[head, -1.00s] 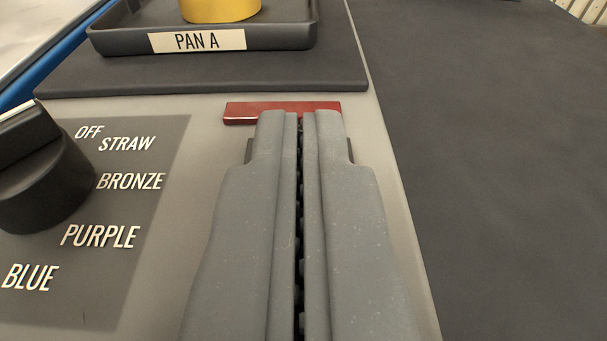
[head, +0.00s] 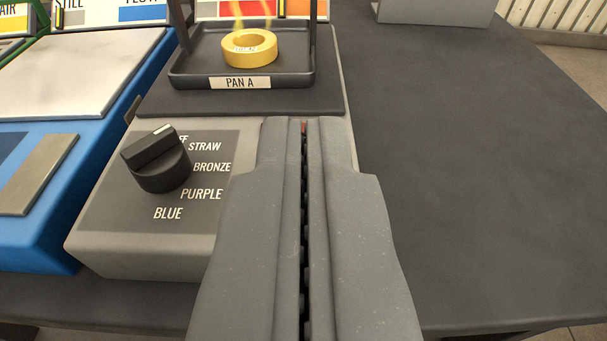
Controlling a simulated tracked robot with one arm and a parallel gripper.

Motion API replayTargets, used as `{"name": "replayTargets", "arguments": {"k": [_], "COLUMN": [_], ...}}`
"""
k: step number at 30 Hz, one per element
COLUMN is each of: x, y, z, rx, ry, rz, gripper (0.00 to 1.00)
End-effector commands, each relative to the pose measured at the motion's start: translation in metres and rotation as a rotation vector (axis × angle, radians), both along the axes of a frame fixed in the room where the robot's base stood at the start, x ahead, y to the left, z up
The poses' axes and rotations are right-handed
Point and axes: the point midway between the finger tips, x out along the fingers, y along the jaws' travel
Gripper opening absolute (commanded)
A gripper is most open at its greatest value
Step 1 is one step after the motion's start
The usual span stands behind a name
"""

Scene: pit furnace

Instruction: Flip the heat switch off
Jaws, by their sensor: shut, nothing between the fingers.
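My gripper (head: 305,124) is shut and empty, pointing away over the right side of the grey control box (head: 110,250). A red part (head: 304,127), likely the heat switch, shows only as a sliver between the fingertips. The rest of it is hidden behind my fingers, so I cannot tell its position or whether my fingers touch it. To the left is a black dial knob (head: 158,160), with labels OFF, partly covered, STRAW, BRONZE, PURPLE and BLUE around it.
Behind the box, a dark pan (head: 180,82) labelled PAN A holds a yellow ring (head: 249,50) with orange wisps rising above it. A blue unit (head: 50,235) stands at left. The dark tabletop (head: 480,190) is clear at right.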

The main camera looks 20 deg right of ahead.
Motion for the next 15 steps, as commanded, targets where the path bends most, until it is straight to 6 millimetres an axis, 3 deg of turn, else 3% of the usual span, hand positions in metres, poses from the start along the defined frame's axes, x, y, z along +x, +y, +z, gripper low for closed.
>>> {"name": "replayTargets", "arguments": {"k": [6,15], "x": [-0.018,-0.023], "y": [0.005,0.006], "z": [0.009,0.01], "rx": [0.001,0.001], "ry": [-0.002,-0.002], "rz": [-0.001,-0.003], "gripper": [0.0,0.0]}}
